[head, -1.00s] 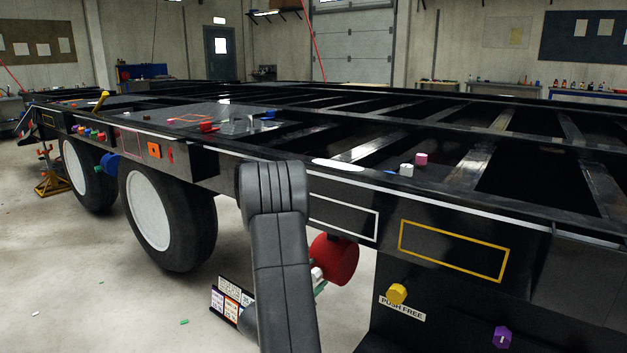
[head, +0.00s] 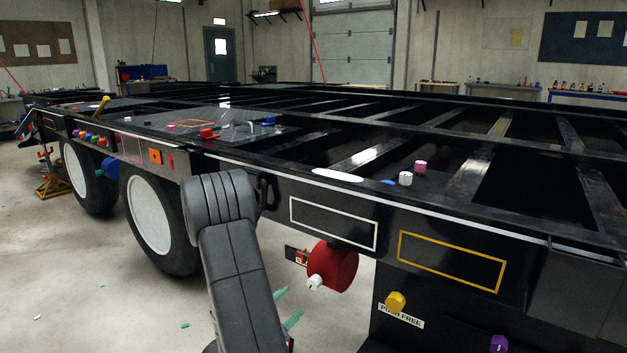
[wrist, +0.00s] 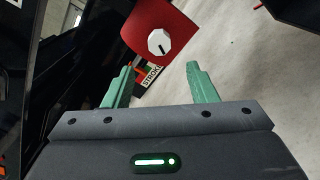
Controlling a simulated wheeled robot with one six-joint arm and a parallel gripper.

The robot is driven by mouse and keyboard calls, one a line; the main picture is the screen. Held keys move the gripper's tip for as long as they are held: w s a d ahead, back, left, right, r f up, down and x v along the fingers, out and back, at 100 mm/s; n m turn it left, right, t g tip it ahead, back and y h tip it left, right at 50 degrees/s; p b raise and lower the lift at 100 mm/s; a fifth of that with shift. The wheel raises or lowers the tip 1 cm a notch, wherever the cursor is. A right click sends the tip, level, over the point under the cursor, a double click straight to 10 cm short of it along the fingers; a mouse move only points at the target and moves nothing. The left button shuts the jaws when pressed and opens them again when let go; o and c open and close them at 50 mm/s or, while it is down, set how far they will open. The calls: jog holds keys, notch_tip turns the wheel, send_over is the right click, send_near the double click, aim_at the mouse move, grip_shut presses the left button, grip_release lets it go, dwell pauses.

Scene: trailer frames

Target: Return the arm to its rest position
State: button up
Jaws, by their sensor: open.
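My arm (head: 238,270) reaches down in front of the trailer side in the head view. My gripper (head: 287,306) shows two green fingers, apart and with nothing between them. In the wrist view the open gripper (wrist: 160,68) points toward a red round part (wrist: 182,25) with a white knob (wrist: 160,44). In the head view the red part (head: 338,262) hangs under the trailer frame, with its white knob (head: 314,283) at lower left. The fingers are to the left of and below the knob, apart from it.
The trailer's black side rail (head: 450,230) runs close beside my arm. A wheel (head: 152,222) stands to the left. A yellow knob (head: 396,301) and a purple knob (head: 499,343) are at lower right. Open concrete floor (head: 90,290) lies at lower left.

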aim_at(313, 286)
jog(key=b+x, duration=0.2)
jog(key=x, duration=0.8)
jog(key=shift+w+d+b, duration=0.1)
jog(key=shift+d+b, duration=0.05)
jog(key=shift+b, duration=0.2)
jog(key=shift+w, duration=0.15)
jog(key=n, duration=0.4)
jog(key=n+p, duration=0.1)
jog(key=n, duration=0.2)
jog(key=shift+d+n, duration=0.1)
jog(key=shift+n, duration=0.2)
jog(key=n+p, duration=0.4)
jog(key=shift+d+r+n, duration=0.1)
jog(key=shift+r+n, duration=0.05)
jog(key=shift+n, duration=0.15)
jog(key=shift+s+n+p, duration=0.25)
jog(key=shift+n+p, duration=0.85)
jog(key=shift+n, duration=0.5)
jog(key=shift+d, duration=0.1)
